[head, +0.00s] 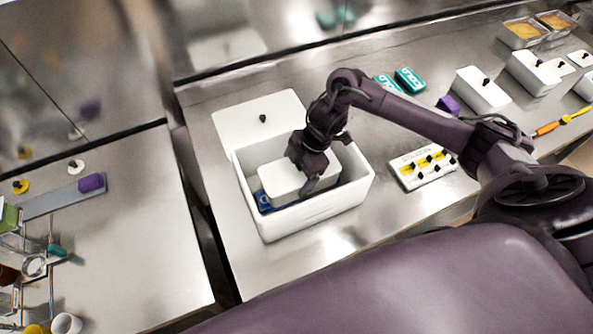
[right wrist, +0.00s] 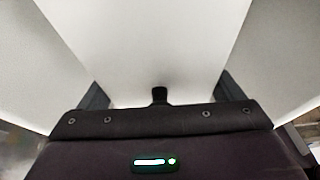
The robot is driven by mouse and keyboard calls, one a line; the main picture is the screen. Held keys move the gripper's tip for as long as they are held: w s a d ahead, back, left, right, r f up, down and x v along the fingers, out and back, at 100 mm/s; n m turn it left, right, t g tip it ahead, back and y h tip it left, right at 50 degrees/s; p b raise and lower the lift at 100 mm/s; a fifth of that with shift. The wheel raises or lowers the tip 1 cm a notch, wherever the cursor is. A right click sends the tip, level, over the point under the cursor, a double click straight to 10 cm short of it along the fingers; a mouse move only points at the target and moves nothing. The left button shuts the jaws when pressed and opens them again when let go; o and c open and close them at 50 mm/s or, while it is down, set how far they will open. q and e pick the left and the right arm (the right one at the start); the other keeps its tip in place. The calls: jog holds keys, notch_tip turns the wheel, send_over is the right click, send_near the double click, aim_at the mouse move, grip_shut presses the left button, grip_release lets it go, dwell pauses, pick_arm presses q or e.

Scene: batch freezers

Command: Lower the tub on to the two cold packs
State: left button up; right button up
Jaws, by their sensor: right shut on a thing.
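The white tub (head: 280,182) is inside an open white box (head: 318,217), level as far as I can tell. My right gripper (head: 313,185) is shut on it from above. In the right wrist view the tub (right wrist: 150,45) lies between the fingers (right wrist: 160,95), with its black knob near the palm. A blue cold pack (head: 263,203) shows low in the box at the tub's left end. Any other pack under the tub is hidden. I cannot tell whether the tub touches the pack. My left gripper is not in view.
The box's white lid (head: 260,117) lies behind it on the steel counter. Two teal cold packs (head: 410,80), a purple block (head: 448,105), a white tray with yellow strips (head: 422,167) and other white tubs (head: 482,90) stand to the right. A gap separates the left counter (head: 130,230).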

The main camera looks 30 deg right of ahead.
jog(key=shift+f+b, duration=0.35)
jog(key=shift+f, duration=0.1)
dwell(0.4)
jog(key=o, duration=1.3)
jog(key=shift+c, duration=0.2)
jog(key=shift+f, duration=0.1)
notch_tip(320, 180, up, 6)
jog(key=p, duration=0.5)
jog(key=shift+r+p, duration=0.45)
jog(key=shift+r, duration=0.8)
notch_tip(320, 180, up, 8)
jog(key=shift+f, duration=0.2)
